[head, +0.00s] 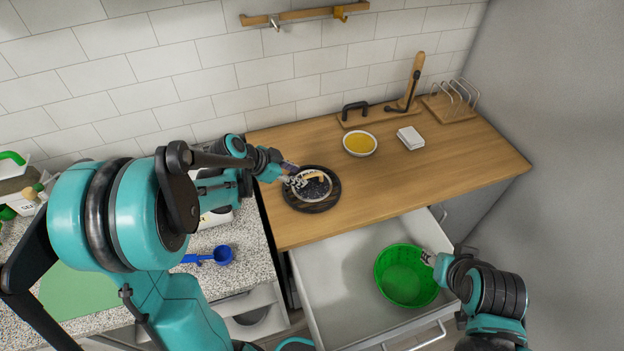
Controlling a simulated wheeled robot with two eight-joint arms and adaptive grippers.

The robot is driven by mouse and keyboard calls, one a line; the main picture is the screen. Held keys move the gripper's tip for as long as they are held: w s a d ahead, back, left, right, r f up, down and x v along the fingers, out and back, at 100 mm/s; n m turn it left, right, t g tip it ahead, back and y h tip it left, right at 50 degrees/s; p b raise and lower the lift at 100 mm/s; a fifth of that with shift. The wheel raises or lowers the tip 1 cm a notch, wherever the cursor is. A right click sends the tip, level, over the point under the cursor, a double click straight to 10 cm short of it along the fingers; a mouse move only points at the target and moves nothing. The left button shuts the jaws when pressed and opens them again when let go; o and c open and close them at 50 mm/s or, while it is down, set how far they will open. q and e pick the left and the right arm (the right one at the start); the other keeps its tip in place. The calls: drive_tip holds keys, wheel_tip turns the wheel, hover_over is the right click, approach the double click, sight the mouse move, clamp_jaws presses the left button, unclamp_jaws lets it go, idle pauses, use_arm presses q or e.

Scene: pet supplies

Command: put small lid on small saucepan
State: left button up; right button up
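A small round vessel (318,191) with a pale rim and a dark speckled inside sits on a round dark board (297,204) on the wooden counter. A tan wooden piece shows at its top. I cannot tell whether this is the saucepan, the lid, or both together. My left gripper (292,180) is at the vessel's left rim, seeming to touch it; its finger gap is too small to read. My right gripper (428,257) is at the right rim of a green basket (404,281) in the open drawer; its fingers are too small to read.
The wooden counter (430,176) holds a bowl of yellow contents (360,144), a white block (411,138) and a wooden rack (450,107). The open drawer (330,290) juts out below. A blue scoop (222,255) lies on the speckled counter at left.

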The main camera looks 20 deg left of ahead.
sight(308, 175)
use_arm(q)
drive_tip(key=w+d+f, duration=0.1)
drive_tip(key=w+f, duration=0.1)
drive_tip(key=w+d+f+m, duration=0.1)
drive_tip(key=w+f, duration=0.1)
drive_tip(key=w+d+f+m+h+b, duration=0.1)
drive_tip(key=w+f, duration=0.1)
drive_tip(key=f, duration=0.1)
drive_tip(key=shift+w+t, duration=0.1)
drive_tip(key=shift+t, duration=0.2)
drive_tip(key=shift+a, duration=0.1)
drive_tip(key=shift+r, duration=0.1)
clamp_jaws()
